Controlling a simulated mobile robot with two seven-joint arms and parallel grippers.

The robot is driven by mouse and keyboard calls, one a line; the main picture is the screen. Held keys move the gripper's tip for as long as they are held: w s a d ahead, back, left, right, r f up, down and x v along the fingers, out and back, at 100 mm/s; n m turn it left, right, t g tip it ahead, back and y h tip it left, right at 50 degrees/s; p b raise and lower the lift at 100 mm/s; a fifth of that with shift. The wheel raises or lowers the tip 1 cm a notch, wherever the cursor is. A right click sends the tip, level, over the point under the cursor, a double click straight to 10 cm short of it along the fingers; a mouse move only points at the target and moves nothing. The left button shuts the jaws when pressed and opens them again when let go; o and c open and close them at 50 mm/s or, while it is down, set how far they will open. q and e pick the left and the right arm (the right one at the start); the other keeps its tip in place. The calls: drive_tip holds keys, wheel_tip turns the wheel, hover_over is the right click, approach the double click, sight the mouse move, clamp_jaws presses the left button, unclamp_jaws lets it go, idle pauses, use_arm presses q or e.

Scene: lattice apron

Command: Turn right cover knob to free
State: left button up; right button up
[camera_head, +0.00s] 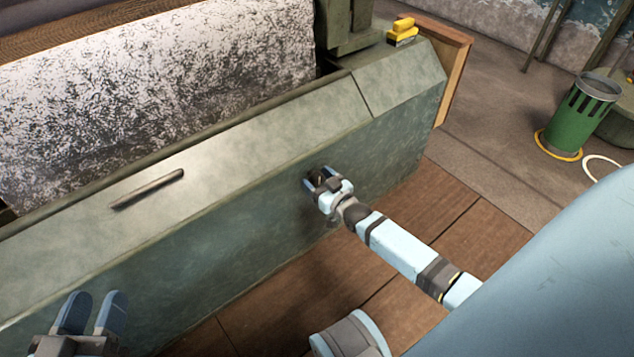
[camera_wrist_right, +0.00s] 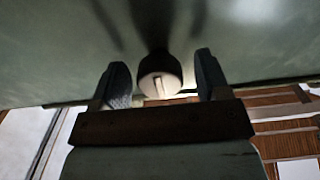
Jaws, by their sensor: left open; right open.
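The right cover knob (camera_wrist_right: 160,76) is a dark round knob with a pale slotted end face. It sticks out from the green front panel of the machine's cover (camera_head: 240,240). My right gripper (camera_wrist_right: 162,82) is open, with one finger on each side of the knob and a visible gap to both. In the head view my right gripper (camera_head: 318,181) is at the panel and largely hides the knob. My left gripper (camera_head: 92,312) is open and empty at the lower left, in front of the panel.
A bar handle (camera_head: 148,188) lies on the cover's sloped top. A large speckled roller (camera_head: 160,85) is behind it. A yellow object (camera_head: 402,32) rests at the machine's far end. A green bin (camera_head: 580,115) stands right on the floor. Wooden boards (camera_head: 400,250) lie before the panel.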

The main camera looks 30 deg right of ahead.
drive_tip(key=shift+w, duration=0.15)
drive_tip(key=c, duration=0.9)
